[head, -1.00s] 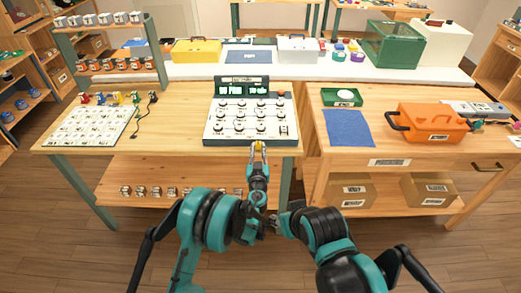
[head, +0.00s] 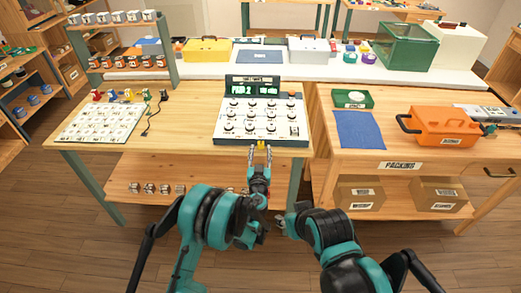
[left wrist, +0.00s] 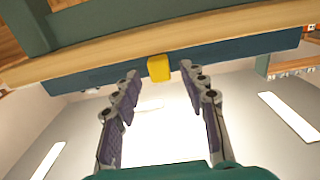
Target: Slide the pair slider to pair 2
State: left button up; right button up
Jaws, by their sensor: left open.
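The white dial console (head: 215,136) stands at the front edge of the wooden table, with rows of black knobs and a dark display (head: 243,90) whose left green part appears to read "PAIR 2". The yellow slider tab (head: 262,145) is at the console's front edge; it also shows in the left wrist view (left wrist: 158,68). My left gripper (head: 260,151) is open, its two fingers apart on either side of the tab, with clear gaps. It also shows in the left wrist view (left wrist: 157,82). My right gripper (head: 281,222) is low in front of the table; its finger state is unclear.
A white sheet with a printed grid (head: 103,123) and several coloured plugs lie left of the console. The right-hand table holds a blue cloth (head: 358,129), a green tray (head: 338,102) and an orange toolbox (head: 443,125). The floor in front is clear.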

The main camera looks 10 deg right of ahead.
pick_arm(q)
jog(key=v, duration=0.6)
jog(key=shift+r, duration=0.1)
jog(key=s+a+r+n+g+y, duration=0.15)
jog(key=a+r, duration=0.25)
jog(key=a, duration=0.4)
jog(key=a+r+n+g+y, duration=0.1)
jog(key=a+r+y, duration=0.2)
jog(key=a+r, duration=0.35)
jog(key=s+a+r+n+g+y, duration=0.1)
jog(key=a+r+y, duration=0.2)
jog(key=a, duration=0.7)
jog(key=s+a+f+g+h, duration=0.1)
jog(key=s+a+g, duration=0.2)
jog(key=s, duration=1)
jog(key=s+a+f+g+h, duration=0.1)
jog(key=s+a+g, duration=0.3)
jog(key=s, duration=1)
jog(key=a+f, duration=0.1)
jog(key=a, duration=0.1)
jog(key=shift+s+a+f, duration=0.15)
jog(key=shift+s+a, duration=0.05)
jog(key=shift+a, duration=0.15)
